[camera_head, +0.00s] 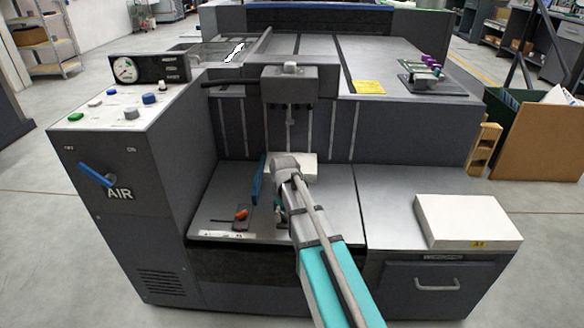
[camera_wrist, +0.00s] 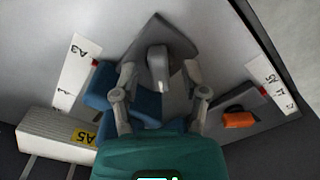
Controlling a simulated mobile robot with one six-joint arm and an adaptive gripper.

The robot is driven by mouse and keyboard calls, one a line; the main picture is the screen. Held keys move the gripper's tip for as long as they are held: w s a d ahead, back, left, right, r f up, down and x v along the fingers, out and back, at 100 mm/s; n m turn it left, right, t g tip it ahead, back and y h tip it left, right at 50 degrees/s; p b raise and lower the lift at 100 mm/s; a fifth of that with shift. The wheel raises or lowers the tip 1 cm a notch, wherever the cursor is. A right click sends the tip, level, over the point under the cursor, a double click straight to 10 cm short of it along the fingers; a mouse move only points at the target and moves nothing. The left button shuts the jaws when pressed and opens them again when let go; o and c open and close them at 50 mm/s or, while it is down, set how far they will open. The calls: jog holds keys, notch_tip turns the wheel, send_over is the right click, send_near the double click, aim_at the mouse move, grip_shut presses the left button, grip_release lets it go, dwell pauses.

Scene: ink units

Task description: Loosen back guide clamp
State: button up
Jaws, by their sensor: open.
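In the wrist view my gripper (camera_wrist: 160,78) is open, with one finger on each side of a grey upright knob or lever (camera_wrist: 158,66). This grey piece stands on a grey plate and looks like a guide clamp; I cannot tell whether the fingers touch it. Blue guide parts (camera_wrist: 101,88) lie beside and below the left finger. An orange clamp handle (camera_wrist: 238,119) sits on a dark bracket right of the gripper. In the head view the orange handle (camera_head: 241,214) and a blue guide plate (camera_head: 257,180) are left of my gripper (camera_head: 279,211), which my arm partly hides.
Size scales with red markers run along the left (camera_wrist: 73,78) and right (camera_wrist: 274,90). A paper stack marked A5 (camera_wrist: 50,150) is lower left. In the head view an A3 stack (camera_head: 466,221) lies on the right ledge, and a control panel (camera_head: 130,105) stands left.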

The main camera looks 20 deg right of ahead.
aim_at(285, 215)
jog(key=m, duration=0.4)
jog(key=shift+m, duration=0.4)
jog(key=m, duration=0.4)
jog(key=shift+m, duration=0.3)
jog(key=m, duration=0.3)
jog(key=shift+m, duration=0.4)
jog(key=m, duration=0.4)
jog(key=shift+r+p, duration=0.35)
jog(key=shift+r, duration=0.05)
notch_tip(285, 215, up, 14)
jog(key=f+p, duration=0.1)
jog(key=p, duration=1.3)
jog(key=s+r+n+p, duration=0.8)
jog(key=s+r+p, duration=0.3)
jog(key=r+p, duration=0.4)
jog(key=shift+s+r+n, duration=0.25)
jog(key=shift+r+n, duration=0.15)
jog(key=shift+r, duration=0.2)
